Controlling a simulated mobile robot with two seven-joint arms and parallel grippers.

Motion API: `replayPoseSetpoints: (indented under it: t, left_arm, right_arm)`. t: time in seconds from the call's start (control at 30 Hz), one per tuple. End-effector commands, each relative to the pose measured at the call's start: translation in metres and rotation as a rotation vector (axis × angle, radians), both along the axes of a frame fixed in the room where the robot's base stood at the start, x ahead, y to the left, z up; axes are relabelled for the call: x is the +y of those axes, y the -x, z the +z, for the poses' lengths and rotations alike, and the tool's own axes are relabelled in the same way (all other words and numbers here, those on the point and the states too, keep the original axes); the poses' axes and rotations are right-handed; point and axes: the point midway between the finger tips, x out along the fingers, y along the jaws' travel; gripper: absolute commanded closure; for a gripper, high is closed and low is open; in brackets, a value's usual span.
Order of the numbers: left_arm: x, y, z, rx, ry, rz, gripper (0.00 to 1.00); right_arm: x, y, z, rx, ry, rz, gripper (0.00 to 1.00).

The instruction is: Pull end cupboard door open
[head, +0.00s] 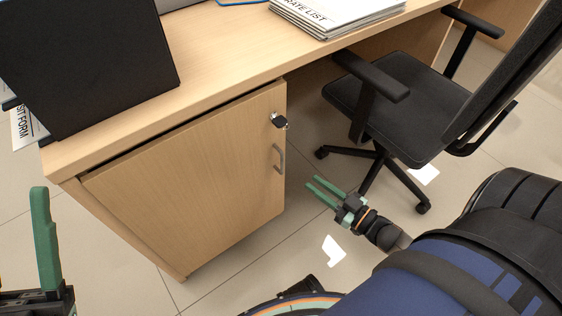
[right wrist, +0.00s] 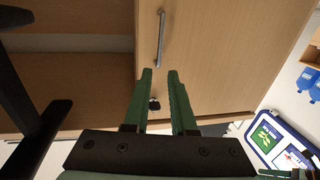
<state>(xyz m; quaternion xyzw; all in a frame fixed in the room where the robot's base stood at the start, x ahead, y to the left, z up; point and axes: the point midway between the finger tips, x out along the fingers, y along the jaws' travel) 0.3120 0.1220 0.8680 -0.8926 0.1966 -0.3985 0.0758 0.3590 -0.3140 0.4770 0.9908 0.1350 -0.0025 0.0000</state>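The end cupboard door (head: 190,180) is a light wood panel under the counter. A dark gap shows along its top edge; I cannot tell if it is slightly ajar. Its grey bar handle (head: 279,158) is upright near the right edge, below a black lock or key (head: 279,121). My right gripper (head: 318,186) is open and empty, apart from the handle, to its right and lower in the head view. In the right wrist view the handle (right wrist: 161,40) lies beyond the open fingertips (right wrist: 160,76). My left gripper (head: 45,235) is at the lower left, only partly in view.
The wooden counter (head: 225,50) carries a black screen (head: 85,60) and a stack of papers (head: 330,12). A black office chair (head: 400,100) stands right of the cupboard, close to my right gripper. Tiled floor (head: 240,265) in front of the door is clear.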

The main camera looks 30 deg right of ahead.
Motion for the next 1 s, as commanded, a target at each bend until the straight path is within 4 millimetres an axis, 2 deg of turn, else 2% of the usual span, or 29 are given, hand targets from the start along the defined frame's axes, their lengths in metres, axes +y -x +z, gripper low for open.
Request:
replayPoseSetpoints:
  t: [0.17, 0.5, 0.7, 1.0]
  left_arm:
    - [-0.001, 0.003, -0.003, -0.014, -0.001, -0.003, 0.50]
    - [-0.003, 0.001, -0.027, -0.006, -0.018, 0.004, 0.50]
    - [-0.005, 0.001, -0.039, -0.002, -0.030, 0.009, 0.50]
    - [-0.006, 0.000, -0.043, 0.001, -0.037, 0.012, 0.50]
  right_arm:
    - [0.002, -0.011, -0.002, -0.009, -0.001, 0.007, 0.76]
    - [0.020, -0.074, -0.003, -0.009, -0.001, 0.005, 0.76]
    - [0.029, -0.105, -0.003, -0.007, 0.000, 0.005, 0.76]
    - [0.033, -0.121, -0.001, -0.004, 0.000, 0.004, 0.76]
